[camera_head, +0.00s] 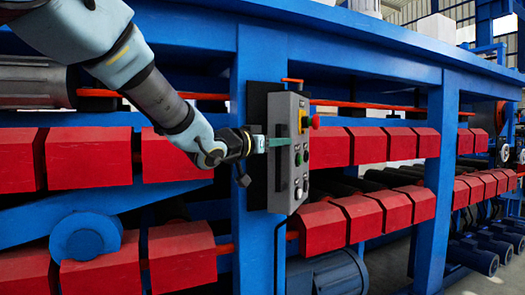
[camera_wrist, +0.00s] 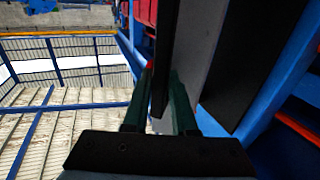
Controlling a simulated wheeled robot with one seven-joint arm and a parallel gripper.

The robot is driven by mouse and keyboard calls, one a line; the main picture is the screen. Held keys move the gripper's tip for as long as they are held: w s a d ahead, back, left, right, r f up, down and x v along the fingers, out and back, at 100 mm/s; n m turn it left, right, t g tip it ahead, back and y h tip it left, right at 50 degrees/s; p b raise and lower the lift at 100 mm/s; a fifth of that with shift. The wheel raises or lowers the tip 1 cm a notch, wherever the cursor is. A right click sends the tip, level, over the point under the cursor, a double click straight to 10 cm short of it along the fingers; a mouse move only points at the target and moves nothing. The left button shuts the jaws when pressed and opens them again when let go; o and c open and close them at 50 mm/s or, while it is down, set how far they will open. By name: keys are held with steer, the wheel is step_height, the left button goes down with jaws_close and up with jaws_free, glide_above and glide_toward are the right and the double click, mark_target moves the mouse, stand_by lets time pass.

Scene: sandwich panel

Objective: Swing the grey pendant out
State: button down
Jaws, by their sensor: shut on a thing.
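The grey pendant (camera_head: 278,180) is an upright control box with a red mushroom button on a yellow base and several smaller buttons. It hangs at a blue post in front of a black plate (camera_head: 257,105), and its button face points to the right in the head view. My gripper (camera_head: 284,142) reaches in from the left, with its green fingers at the pendant's side, about mid-height. The exact contact is partly hidden.
A blue frame (camera_head: 440,150) with rows of red blocks (camera_head: 92,158) stands behind and on both sides. Orange-red bars run along it. A blue cylinder (camera_head: 328,275) lies below the pendant. Open hall floor shows at the lower right.

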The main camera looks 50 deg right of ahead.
steer(key=shift+s+d+b, duration=0.15)
steer(key=shift+s+d, duration=0.1)
steer(key=shift+s, duration=0.35)
steer(key=shift+s+d+b, duration=0.15)
steer(key=shift+s+d, duration=0.1)
steer(key=shift+s, duration=0.3)
steer(key=shift+r, duration=0.1)
steer(key=c, duration=0.8)
jaws_free()
steer(key=shift+d, duration=0.1)
steer(key=a+b, duration=0.2)
steer(key=a, duration=0.8)
steer(key=shift+s+a, duration=0.15)
steer(key=shift+a, duration=0.25)
